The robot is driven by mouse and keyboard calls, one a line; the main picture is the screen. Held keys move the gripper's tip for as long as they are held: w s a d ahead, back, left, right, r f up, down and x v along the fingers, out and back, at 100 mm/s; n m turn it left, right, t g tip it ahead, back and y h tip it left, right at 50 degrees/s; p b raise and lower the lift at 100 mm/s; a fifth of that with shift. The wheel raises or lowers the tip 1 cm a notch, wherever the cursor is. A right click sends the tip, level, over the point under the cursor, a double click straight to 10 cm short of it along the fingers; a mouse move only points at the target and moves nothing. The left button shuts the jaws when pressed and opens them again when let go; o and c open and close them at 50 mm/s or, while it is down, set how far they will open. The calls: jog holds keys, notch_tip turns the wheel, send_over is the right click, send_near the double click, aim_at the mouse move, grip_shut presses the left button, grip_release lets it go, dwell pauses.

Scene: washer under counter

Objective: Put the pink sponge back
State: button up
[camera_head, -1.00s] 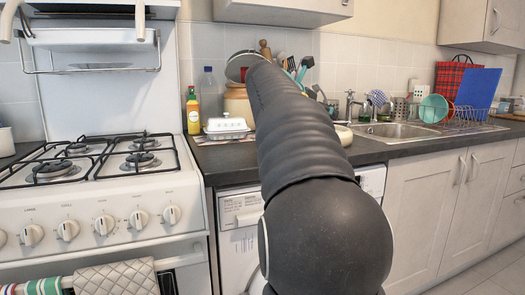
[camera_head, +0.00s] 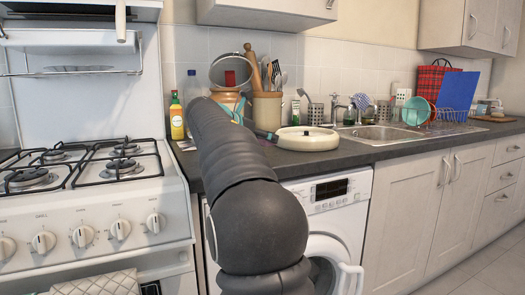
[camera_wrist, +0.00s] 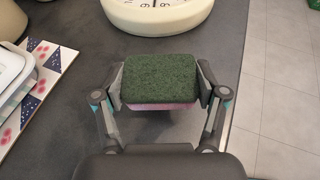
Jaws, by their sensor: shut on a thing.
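The pink sponge (camera_wrist: 160,80) shows in the wrist view with its dark green scouring face up and a pink layer below. My gripper (camera_wrist: 160,88) is shut on its two sides. The sponge is over the dark counter (camera_wrist: 95,70), in front of a round cream clock (camera_wrist: 158,14) and apart from it in the picture. Its height above the counter is hard to tell. In the head view my arm hides most of the gripper and the sponge.
The clock lies on the counter (camera_head: 308,138). A patterned board (camera_wrist: 35,70) with a pale dish is at left in the wrist view. The counter edge and tiled floor (camera_wrist: 280,90) are at right. The washer (camera_head: 336,205) door stands ajar; the stove (camera_head: 90,200) is left.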

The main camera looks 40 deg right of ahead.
jog(key=shift+f+b, duration=0.5)
jog(key=shift+f, duration=1.35)
jog(key=shift+f, duration=0.15)
jog(key=o, duration=0.7)
jog(key=shift+c, duration=0.2)
jog(key=shift+r, duration=0.25)
jog(key=v, duration=1.2)
jog(key=shift+f+p, duration=0.1)
jog(key=shift+p, duration=0.3)
